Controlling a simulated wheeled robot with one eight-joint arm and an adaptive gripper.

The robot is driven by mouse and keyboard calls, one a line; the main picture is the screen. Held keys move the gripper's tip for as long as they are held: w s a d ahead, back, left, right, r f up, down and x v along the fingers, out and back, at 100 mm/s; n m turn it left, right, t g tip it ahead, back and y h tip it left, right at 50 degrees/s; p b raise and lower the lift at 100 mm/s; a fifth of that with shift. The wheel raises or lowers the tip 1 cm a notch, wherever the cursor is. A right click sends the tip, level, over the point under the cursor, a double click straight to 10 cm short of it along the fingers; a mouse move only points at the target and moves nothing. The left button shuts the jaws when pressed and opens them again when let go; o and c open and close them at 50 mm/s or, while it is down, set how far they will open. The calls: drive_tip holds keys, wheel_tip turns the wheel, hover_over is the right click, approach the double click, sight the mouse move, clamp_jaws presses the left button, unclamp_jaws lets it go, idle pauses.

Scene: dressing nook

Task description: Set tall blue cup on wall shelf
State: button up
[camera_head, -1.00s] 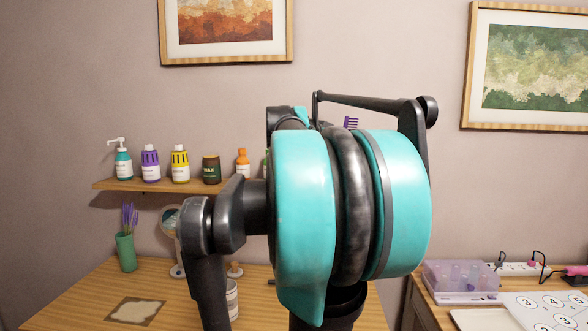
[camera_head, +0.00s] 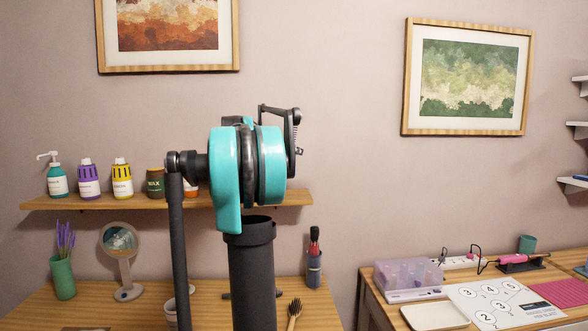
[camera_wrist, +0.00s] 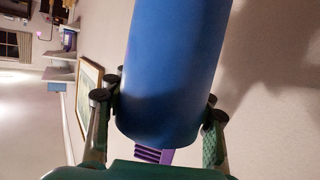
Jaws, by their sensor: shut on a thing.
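The tall blue cup (camera_wrist: 172,70) fills the middle of the wrist view. My gripper (camera_wrist: 162,108) is shut on it, with a finger on each side. A purple toothed comb (camera_wrist: 155,155) shows at the cup's lower end in the picture; I cannot tell whether it is inside the cup. In the head view my arm hides the cup and gripper. The wooden wall shelf (camera_head: 105,202) holds several bottles at its left; part of its right half is hidden behind my arm.
A teal pump bottle (camera_head: 57,178), purple bottle (camera_head: 88,180), yellow bottle (camera_head: 122,180) and dark wax jar (camera_head: 155,183) stand on the shelf. Its far right end (camera_head: 300,197) looks bare. Below, a round mirror (camera_head: 121,240) and a vase (camera_head: 62,278) stand on the table.

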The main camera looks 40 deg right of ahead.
drive_tip(key=f, duration=0.2)
drive_tip(key=w+f, duration=0.1)
drive_tip(key=f, duration=0.1)
drive_tip(key=d+f, duration=0.1)
drive_tip(key=f, duration=0.1)
drive_tip(key=shift+w+f, duration=0.15)
drive_tip(key=shift+f, duration=0.1)
drive_tip(key=shift+w+f, duration=0.15)
drive_tip(key=shift+f, duration=0.1)
drive_tip(key=shift+f, duration=0.15)
drive_tip(key=o, duration=1.4)
drive_tip(key=shift+o, duration=0.2)
